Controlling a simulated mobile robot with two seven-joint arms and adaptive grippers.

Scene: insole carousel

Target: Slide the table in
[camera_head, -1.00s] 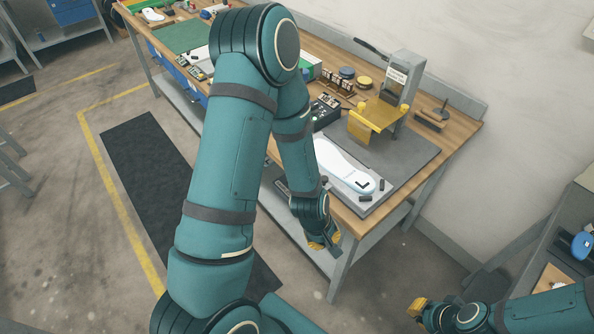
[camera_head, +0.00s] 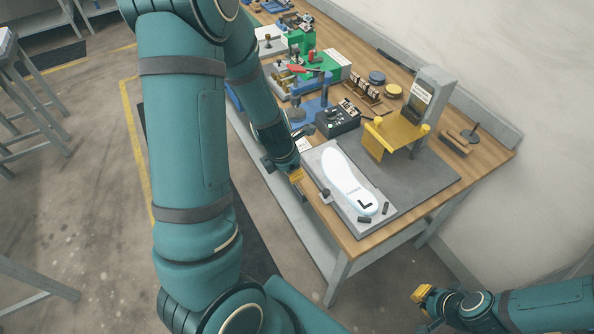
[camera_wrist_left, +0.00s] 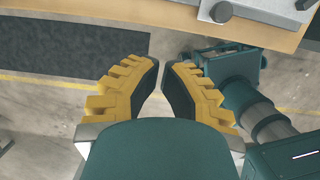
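The grey sliding table (camera_head: 325,170) carries a white insole (camera_head: 348,180) marked L, with small dark blocks beside it. It lies near the workbench's front edge, out in front of the press (camera_head: 430,100) with the yellow guard (camera_head: 398,135). A dark knob (camera_head: 323,193) is on its front side. My left gripper (camera_head: 297,175) is at the bench's front edge, close to the knob. In the left wrist view its yellow fingers (camera_wrist_left: 161,68) stand apart with a narrow, empty gap; the knob (camera_wrist_left: 222,12) is beyond them. My right gripper (camera_head: 422,294) is away from the bench at lower right; its finger gap is unclear.
A black control box (camera_head: 337,122), a blue fixture (camera_head: 312,100) and a green box (camera_head: 325,65) stand left of the press on the wooden bench (camera_head: 490,158). My left arm hides part of the bench's left side. Floor in front is clear.

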